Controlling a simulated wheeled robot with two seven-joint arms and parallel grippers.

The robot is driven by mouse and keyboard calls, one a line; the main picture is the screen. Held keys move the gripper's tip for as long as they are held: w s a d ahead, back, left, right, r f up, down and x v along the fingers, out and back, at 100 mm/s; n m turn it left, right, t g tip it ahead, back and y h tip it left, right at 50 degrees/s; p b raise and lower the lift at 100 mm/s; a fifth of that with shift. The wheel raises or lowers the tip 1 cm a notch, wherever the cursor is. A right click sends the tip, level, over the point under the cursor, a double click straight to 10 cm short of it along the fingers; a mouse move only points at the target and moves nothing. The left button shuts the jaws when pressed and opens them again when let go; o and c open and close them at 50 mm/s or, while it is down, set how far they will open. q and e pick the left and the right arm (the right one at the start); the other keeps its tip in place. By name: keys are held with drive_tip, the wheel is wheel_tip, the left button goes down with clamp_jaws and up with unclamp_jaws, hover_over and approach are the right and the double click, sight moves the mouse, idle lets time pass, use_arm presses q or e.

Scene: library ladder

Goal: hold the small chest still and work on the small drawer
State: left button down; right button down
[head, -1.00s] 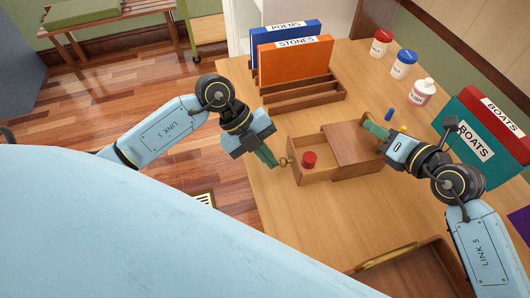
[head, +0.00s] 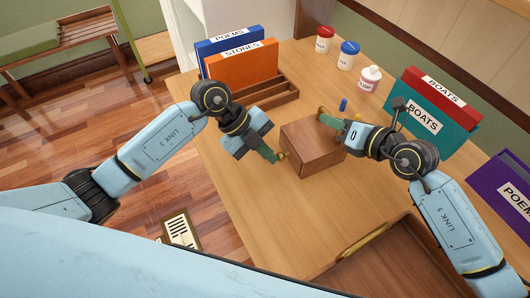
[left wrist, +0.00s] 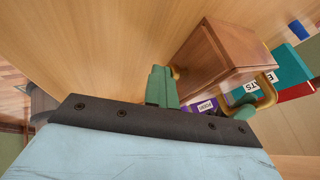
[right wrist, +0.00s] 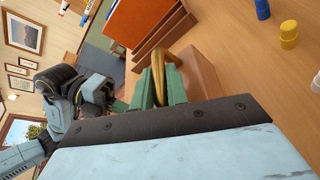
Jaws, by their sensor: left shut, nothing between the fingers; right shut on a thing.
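The small wooden chest (head: 311,150) stands on the table, and it also shows in the left wrist view (left wrist: 215,52). Its small drawer is pushed in; the inside is hidden. The drawer's round brass knob (left wrist: 176,72) sits on the chest's left end. My left gripper (head: 276,157) is shut and empty, its fingertips right at the knob; I cannot tell whether they touch it. My right gripper (right wrist: 161,88) is shut on the curved brass handle (right wrist: 150,58) at the other end of the chest.
Behind the chest is a wooden rack (head: 272,95) with blue (head: 215,62) and orange (head: 242,66) binders. Several small bottles and red, teal and purple binders stand at the back and right. A wooden tray (head: 400,262) lies in front. Bare tabletop lies left of the tray.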

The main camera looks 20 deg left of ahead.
drive_tip(key=shift+s+a, duration=0.15)
use_arm(q)
drive_tip(key=s+a, duration=0.2)
drive_tip(key=a, duration=0.1)
drive_tip(key=shift+s+f, duration=0.15)
use_arm(e)
drive_tip(key=shift+f, duration=0.1)
use_arm(q)
drive_tip(key=v, duration=1)
use_arm(e)
drive_tip(key=c, duration=1.3)
unclamp_jaws()
